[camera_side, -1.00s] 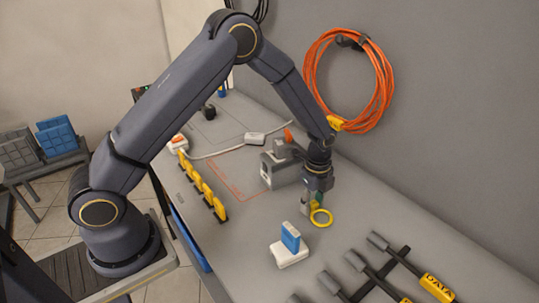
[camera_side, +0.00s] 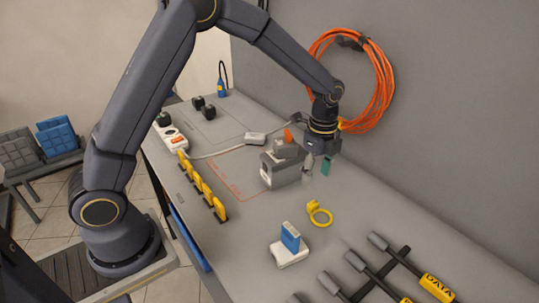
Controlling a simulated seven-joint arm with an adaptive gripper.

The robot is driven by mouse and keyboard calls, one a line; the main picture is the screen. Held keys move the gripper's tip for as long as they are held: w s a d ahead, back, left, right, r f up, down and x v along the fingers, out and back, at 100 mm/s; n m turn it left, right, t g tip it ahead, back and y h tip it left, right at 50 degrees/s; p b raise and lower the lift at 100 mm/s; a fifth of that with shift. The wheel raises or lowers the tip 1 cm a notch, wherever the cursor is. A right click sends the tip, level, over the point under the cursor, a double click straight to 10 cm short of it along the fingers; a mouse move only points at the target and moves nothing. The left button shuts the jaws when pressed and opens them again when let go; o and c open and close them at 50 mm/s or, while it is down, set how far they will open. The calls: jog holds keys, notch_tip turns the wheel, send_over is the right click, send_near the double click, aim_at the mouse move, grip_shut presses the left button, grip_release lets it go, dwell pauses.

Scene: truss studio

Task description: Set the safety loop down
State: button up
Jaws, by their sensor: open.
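The safety loop (camera_side: 319,213), a yellow ring with a small yellow block at its upper left, lies on the grey bench top. My gripper (camera_side: 318,171) is above and behind it, apart from it, pointing down. Its fingers are spread with nothing between them. One fingertip looks grey and the other teal.
A grey clamp-like device (camera_side: 283,167) stands just left of my gripper. A blue block in a white base (camera_side: 289,246) sits in front of the loop. Grey-handled tools (camera_side: 385,265) lie at front right. A yellow clip row (camera_side: 202,188) stands left. Orange cable (camera_side: 378,85) hangs on the wall.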

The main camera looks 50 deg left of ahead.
jog(key=s+a+r+n+t, duration=0.35)
jog(key=s+r+n, duration=0.55)
jog(key=r, duration=0.5)
jog(key=s+a+r+n+t, duration=0.2)
jog(key=s+n, duration=0.7)
jog(key=s, duration=0.6)
jog(key=shift+a+r, duration=0.2)
jog(key=shift+r, duration=0.3)
